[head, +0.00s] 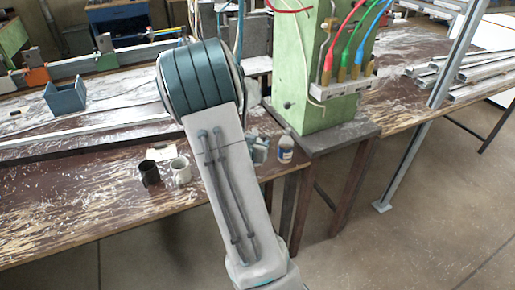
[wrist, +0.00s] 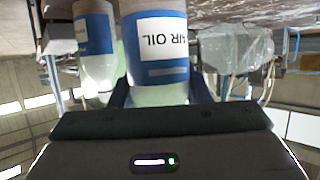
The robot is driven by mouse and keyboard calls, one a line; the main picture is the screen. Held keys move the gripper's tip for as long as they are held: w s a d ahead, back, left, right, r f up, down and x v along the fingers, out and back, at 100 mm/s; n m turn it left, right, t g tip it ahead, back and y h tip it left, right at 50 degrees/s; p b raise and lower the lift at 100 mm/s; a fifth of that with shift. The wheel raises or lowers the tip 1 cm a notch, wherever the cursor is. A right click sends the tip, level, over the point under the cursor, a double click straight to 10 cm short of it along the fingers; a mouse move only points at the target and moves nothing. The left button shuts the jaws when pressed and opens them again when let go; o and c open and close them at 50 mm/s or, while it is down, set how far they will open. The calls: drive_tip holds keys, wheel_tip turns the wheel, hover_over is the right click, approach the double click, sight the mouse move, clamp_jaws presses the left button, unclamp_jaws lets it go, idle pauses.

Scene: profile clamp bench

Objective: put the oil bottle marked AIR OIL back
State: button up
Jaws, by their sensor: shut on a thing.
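The oil bottle marked AIR OIL (wrist: 160,45) has a white and blue label and fills the middle of the wrist view. My gripper (wrist: 160,92) is shut on it, with dark fingers at both sides of the bottle. A second bottle (wrist: 95,45) with a blue and white label is just left of it in the wrist view; its label cannot be read. In the head view one bottle (head: 285,149) with a blue label shows upright near the bench's edge; I cannot tell which of the two it is. My arm hides most of my gripper there.
A dark mug (head: 149,173) and a pale mug (head: 181,170) stand on the wooden bench (head: 60,215) left of my arm. A green machine column (head: 308,90) with coloured hoses rises behind the bottle.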

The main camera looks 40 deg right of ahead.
drive_tip(key=shift+f, duration=1.2)
drive_tip(key=shift+f, duration=0.25)
drive_tip(key=o, duration=1)
drive_tip(key=shift+r, duration=0.1)
drive_tip(key=shift+o, duration=0.2)
drive_tip(key=shift+r, duration=0.1)
